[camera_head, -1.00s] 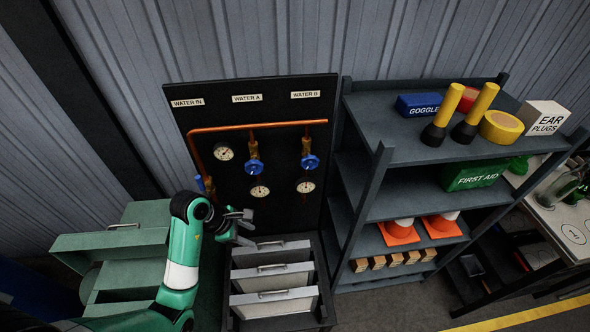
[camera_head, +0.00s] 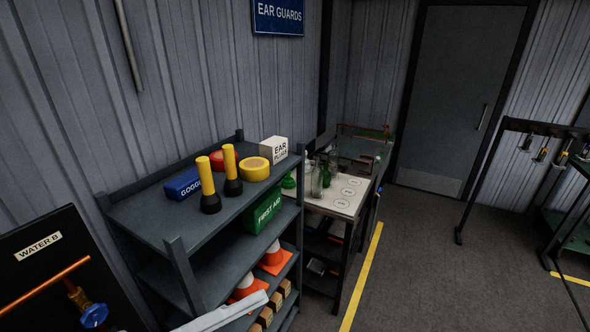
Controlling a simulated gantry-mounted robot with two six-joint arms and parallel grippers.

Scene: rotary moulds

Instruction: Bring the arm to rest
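Neither of my grippers shows in the head view now. The water panel (camera_head: 30,255) is cut off at the lower left, with its WATER B label (camera_head: 39,246), part of a copper pipe (camera_head: 45,284) and a blue valve wheel (camera_head: 94,315) in sight. A pale grey bar (camera_head: 225,314) crosses the bottom edge in front of the shelf; I cannot tell what it belongs to.
A grey shelf rack (camera_head: 150,213) holds yellow-handled torches (camera_head: 229,165), a GOGGLES box (camera_head: 184,184), an EAR PLUGS box (camera_head: 273,149), a FIRST AID box (camera_head: 263,210) and orange cones (camera_head: 273,257). A bench (camera_head: 340,207) stands beyond.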

